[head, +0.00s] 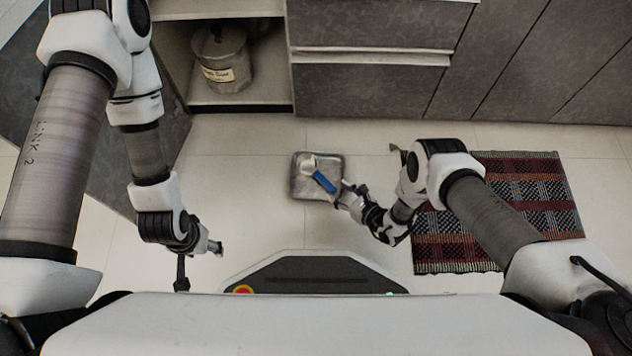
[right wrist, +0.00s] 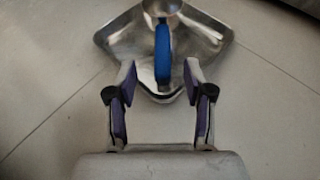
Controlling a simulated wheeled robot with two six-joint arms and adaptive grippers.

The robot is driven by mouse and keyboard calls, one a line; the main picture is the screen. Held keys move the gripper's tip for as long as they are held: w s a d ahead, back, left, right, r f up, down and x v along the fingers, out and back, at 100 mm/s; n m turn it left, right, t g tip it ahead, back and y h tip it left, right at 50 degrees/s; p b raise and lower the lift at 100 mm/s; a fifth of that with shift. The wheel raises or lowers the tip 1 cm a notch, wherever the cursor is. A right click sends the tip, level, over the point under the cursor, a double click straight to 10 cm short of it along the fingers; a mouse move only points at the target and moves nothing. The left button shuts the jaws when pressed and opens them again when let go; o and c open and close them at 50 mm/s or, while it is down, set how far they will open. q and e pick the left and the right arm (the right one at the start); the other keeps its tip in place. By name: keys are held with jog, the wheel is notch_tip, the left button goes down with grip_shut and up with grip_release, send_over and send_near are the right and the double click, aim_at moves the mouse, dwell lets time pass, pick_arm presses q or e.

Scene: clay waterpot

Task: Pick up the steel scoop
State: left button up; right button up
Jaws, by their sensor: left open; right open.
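The steel scoop (head: 309,162) has a blue handle (head: 325,182) and rests in a shallow square metal tray (head: 301,190) on the floor. In the right wrist view the scoop's bowl (right wrist: 162,6) is at the top edge, partly cut off, and its blue handle (right wrist: 163,52) points down toward the jaws. My right gripper (head: 343,190) is at the tray's right edge, open and empty, its fingers (right wrist: 158,80) on either side of the line of the handle. Contact with the handle is not visible. My left gripper (head: 212,247) is open and empty, away to the left.
A woven red and black rug (head: 500,210) lies on the floor to the right. A grey lidded pot (head: 222,55) with a label stands in an open cabinet shelf at the back. Drawers (head: 370,60) line the back. The tiled floor around the tray is mostly clear.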

aim_at(325, 181)
jog(key=b+x, duration=0.2)
jog(key=x, duration=0.1)
jog(key=b+x, duration=0.3)
jog(key=x, duration=0.1)
jog(key=shift+w+f, duration=0.25)
jog(key=shift+f, duration=0.1)
jog(key=shift+w+a+r, duration=0.1)
jog(key=shift+w+a, duration=0.1)
jog(key=shift+r, duration=0.1)
grip_shut()
